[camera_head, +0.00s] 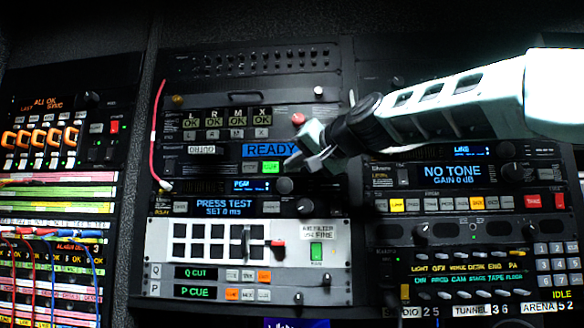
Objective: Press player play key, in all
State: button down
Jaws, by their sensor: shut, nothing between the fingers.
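The player unit, as far as I can tell, is the rack panel with the blue READY display (269,149) in the centre. A lit green key (271,167) sits just below that display, and I take it for the play key; its label is too small to read. My gripper (292,164) comes in from the right, shut and empty, with its tips just right of the green key. I cannot tell whether the tips touch the panel. My gripper and arm hide the right part of this unit.
Above is a panel with several OK windows (212,122) and a red knob (298,118). Below are the PRESS TEST display (224,206) and a white panel (320,240) with a green switch (316,250). A red cable (154,135) hangs at the left. A NO TONE unit (452,174) stands right.

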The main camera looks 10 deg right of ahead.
jog(key=shift+w+d, duration=0.1)
jog(key=shift+w, duration=0.25)
dwell(0.4)
jog(key=shift+s, duration=0.75)
jog(key=s, duration=0.2)
jog(key=s+a+b, duration=0.1)
jog(key=s, duration=0.2)
jog(key=shift+a, duration=0.1)
dwell(0.4)
dwell(0.8)
